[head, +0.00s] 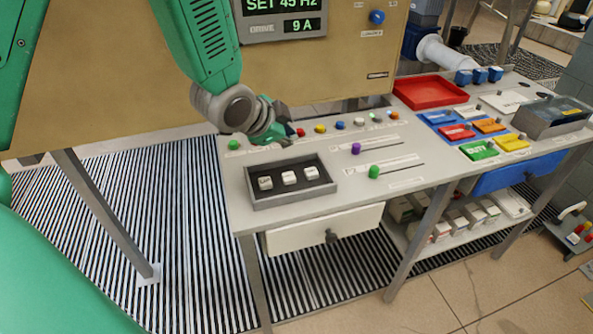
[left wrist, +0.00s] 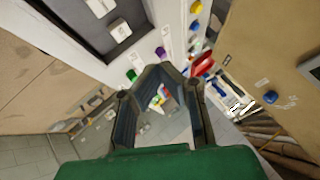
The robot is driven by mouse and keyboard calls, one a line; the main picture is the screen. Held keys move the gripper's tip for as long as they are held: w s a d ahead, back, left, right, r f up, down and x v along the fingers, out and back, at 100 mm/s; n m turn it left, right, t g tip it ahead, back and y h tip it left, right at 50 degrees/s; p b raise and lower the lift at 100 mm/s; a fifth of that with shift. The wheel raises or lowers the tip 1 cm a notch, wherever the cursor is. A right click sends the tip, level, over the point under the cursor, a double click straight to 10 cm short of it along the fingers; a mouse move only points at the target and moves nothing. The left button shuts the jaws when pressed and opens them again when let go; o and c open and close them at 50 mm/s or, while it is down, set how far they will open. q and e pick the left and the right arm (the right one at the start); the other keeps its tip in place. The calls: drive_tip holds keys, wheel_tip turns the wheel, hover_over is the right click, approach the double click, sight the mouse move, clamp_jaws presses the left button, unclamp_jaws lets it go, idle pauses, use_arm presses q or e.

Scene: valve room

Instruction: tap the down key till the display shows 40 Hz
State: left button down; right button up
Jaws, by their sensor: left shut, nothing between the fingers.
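The display (head: 283,14) on the tan panel reads SET 45 HZ, with DRIVE 9 A below; its top is cut off. A dark shallow box (head: 248,193) on the grey bench holds three white keys (head: 289,178); their lettering is too small to read. In the left wrist view the box (left wrist: 85,38) is at the top left, with white keys (left wrist: 119,31) in it. My left gripper (head: 285,142) is shut and empty, behind the box and apart from the keys. Its fingers also show in the left wrist view (left wrist: 160,72). My right gripper is out of view.
A purple knob (head: 356,148) and a green knob (head: 374,171) on slots stand right of the box. Several coloured buttons (head: 320,128) line the bench behind it. A red tray (head: 428,92) and coloured blocks lie farther right. A drawer (head: 325,228) is below.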

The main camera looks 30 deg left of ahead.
sight(288, 176)
use_arm(q)
drive_tip(key=f+b, duration=0.2)
drive_tip(key=f, duration=0.1)
drive_tip(key=f+b, duration=0.5)
drive_tip(key=shift+w+a+f, duration=0.1)
drive_tip(key=shift+w+f, duration=0.15)
drive_tip(key=shift+f, duration=0.05)
drive_tip(key=shift+a+f+b, duration=0.2)
drive_tip(key=shift+f+b, duration=0.15)
drive_tip(key=shift+f, duration=0.05)
drive_tip(key=shift+a, duration=0.3)
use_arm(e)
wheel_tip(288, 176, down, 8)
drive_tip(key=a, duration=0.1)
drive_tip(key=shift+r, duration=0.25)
use_arm(q)
drive_tip(key=shift+d, duration=0.35)
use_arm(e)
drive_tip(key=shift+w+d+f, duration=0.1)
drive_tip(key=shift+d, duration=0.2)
use_arm(q)
drive_tip(key=shift+a, duration=0.25)
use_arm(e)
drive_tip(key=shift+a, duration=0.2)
use_arm(q)
drive_tip(key=shift+d+f, duration=0.1)
